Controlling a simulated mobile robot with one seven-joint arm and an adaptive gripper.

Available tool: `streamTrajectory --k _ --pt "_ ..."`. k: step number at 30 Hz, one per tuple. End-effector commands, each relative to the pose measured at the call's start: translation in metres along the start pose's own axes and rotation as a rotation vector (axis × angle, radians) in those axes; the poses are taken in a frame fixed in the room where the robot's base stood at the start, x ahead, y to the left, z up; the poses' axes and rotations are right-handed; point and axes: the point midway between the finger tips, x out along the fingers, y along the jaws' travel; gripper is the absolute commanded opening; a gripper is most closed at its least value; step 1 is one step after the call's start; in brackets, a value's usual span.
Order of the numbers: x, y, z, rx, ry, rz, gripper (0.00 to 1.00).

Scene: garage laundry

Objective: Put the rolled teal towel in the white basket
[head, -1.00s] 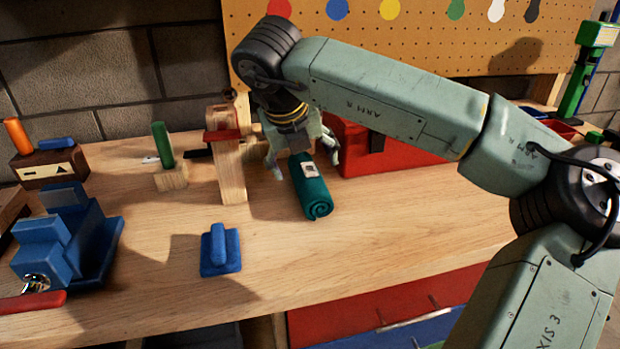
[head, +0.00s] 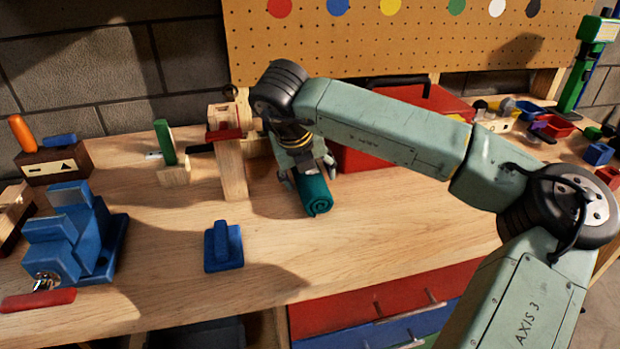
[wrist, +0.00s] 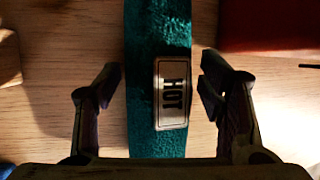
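The rolled teal towel (head: 317,196) lies on the wooden workbench, its spiral end toward the front edge. My gripper (head: 304,178) is low over the towel, fingers spread on either side. No white basket shows in any view.
A red toolbox (head: 370,158) stands close behind and right of the towel. A wooden clamp-like stand (head: 231,165) is close on the left. A blue block (head: 223,247) sits front left, and a blue vise (head: 75,240) farther left.

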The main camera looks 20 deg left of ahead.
Motion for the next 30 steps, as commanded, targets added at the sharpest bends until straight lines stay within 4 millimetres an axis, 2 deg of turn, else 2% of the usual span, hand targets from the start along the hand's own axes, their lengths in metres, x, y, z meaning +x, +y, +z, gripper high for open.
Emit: streamTrajectory --k 2,21,30 --pt "-0.0002 -0.0001 0.0001 0.0 0.0 0.0 0.56" --pt "-0.0006 -0.0002 0.0004 0.0 -0.001 0.0 0.13" --pt "-0.004 -0.0017 0.0021 0.001 -0.001 -0.002 0.12"
